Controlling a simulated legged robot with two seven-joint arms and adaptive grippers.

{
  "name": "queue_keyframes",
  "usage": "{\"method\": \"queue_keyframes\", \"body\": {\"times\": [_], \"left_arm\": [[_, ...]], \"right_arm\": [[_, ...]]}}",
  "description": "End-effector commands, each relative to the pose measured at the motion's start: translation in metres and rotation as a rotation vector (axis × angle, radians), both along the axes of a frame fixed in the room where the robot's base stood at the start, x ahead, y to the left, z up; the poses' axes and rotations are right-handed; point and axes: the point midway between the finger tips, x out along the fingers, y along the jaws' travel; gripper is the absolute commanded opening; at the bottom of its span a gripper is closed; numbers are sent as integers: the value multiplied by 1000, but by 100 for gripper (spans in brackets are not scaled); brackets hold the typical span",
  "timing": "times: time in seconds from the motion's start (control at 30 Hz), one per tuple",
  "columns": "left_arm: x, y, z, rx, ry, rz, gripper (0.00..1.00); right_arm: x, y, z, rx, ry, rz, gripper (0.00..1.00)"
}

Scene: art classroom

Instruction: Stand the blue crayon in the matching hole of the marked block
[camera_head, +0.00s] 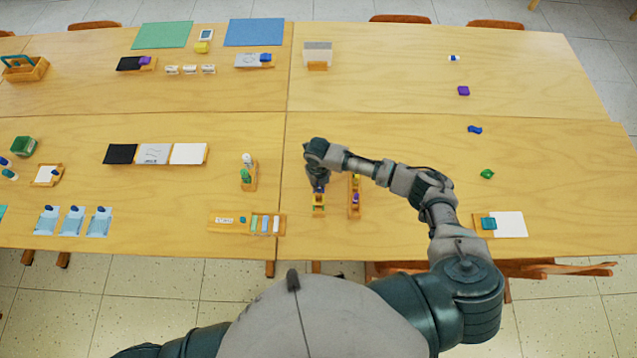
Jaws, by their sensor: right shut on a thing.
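My right gripper (318,187) points down over a small wooden block (318,212) with yellow on it, near the front middle of the table. It is shut on a small dark blue or purple thing, seemingly the blue crayon, mostly hidden by the fingers. I cannot tell whether the crayon is in a hole or above the block. A second narrow wooden block (354,211) with yellow and purple pieces stands just right of it. Block markings are too small to read. My left gripper is out of view.
A wooden holder with green-and-white bottles (247,175) and a tray with small tubes (264,226) stand to the left. A white sheet on a wooden board (510,224) lies right. Small blue (475,129) and green (487,174) pieces lie on the mostly clear right side.

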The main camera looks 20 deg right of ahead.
Motion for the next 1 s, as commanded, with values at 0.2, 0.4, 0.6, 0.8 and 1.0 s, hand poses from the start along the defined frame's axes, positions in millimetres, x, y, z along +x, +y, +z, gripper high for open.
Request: {"method": "queue_keyframes", "body": {"times": [0.2, 0.4, 0.6, 0.8, 1.0], "left_arm": [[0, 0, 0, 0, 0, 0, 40], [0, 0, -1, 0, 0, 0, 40], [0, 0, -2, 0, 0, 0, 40], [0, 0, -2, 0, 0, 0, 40], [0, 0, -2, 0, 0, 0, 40]], "right_arm": [[0, 0, -1, 0, 0, 0, 0], [0, 0, -4, 0, 1, 0, 0], [0, 0, -8, 0, 1, 0, 0], [0, 0, -8, 0, 1, 0, 0], [0, 0, -8, 0, 0, 0, 0]]}}
